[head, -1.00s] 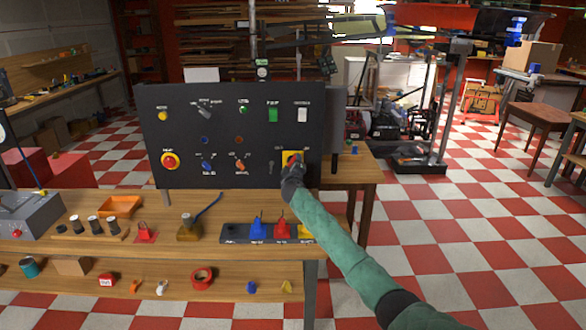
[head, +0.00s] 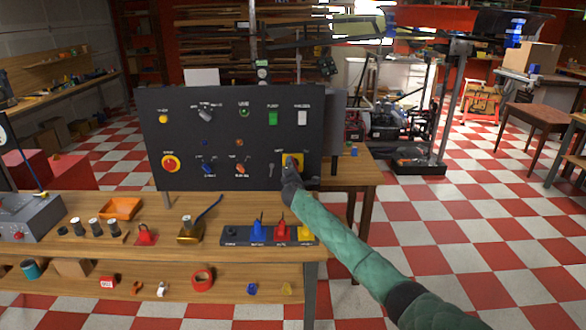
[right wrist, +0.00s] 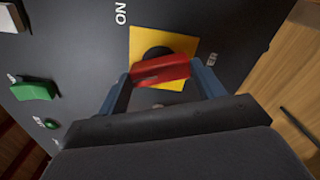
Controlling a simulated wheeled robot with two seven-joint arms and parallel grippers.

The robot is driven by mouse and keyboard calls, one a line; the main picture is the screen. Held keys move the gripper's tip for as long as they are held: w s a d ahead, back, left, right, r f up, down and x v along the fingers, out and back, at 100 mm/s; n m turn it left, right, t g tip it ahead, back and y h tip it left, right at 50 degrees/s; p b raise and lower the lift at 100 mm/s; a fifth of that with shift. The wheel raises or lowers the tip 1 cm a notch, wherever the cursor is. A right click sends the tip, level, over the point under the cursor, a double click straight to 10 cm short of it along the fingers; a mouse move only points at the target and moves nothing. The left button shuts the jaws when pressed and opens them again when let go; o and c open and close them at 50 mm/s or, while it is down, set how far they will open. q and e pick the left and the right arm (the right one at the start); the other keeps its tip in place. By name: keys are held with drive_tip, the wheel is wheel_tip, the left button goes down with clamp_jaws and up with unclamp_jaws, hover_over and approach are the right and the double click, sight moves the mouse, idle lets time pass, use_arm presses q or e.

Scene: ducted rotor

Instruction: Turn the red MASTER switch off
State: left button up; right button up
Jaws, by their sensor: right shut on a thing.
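The red MASTER switch handle (right wrist: 160,70) sits on a yellow plate (right wrist: 181,43) in the right wrist view. An ON label is on the panel beside the plate. In the head view the yellow plate (head: 302,158) is at the lower right of the dark control panel (head: 185,112), and my gripper hides most of the handle. My right gripper (head: 291,168) is at the switch. In the right wrist view its two fingers (right wrist: 162,80) are shut on the red handle, one at each end. My left gripper is out of view.
A red emergency button on yellow (head: 171,163), a green switch (head: 273,118) and a white switch (head: 302,118) share the panel. Below, a wooden bench (head: 150,255) carries a tray of coloured connectors (head: 240,236).

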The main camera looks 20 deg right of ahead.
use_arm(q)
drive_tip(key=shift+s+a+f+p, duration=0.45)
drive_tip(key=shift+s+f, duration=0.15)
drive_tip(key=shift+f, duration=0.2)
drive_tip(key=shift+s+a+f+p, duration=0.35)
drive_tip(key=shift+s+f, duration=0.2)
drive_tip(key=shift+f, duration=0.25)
use_arm(e)
drive_tip(key=shift+o, duration=0.2)
drive_tip(key=shift+f+n, duration=0.1)
drive_tip(key=shift+n, duration=2.2)
drive_tip(key=o, duration=1)
drive_tip(key=shift+c, duration=0.2)
drive_tip(key=shift+s, duration=0.1)
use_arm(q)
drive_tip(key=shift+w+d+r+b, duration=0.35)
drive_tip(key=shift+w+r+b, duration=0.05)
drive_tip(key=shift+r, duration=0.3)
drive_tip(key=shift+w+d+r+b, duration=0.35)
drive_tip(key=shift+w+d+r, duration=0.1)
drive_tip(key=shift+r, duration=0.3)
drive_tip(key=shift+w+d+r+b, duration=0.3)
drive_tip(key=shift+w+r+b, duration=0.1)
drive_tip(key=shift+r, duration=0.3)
use_arm(e)
drive_tip(key=v, duration=0.7)
drive_tip(key=shift+s, duration=0.25)
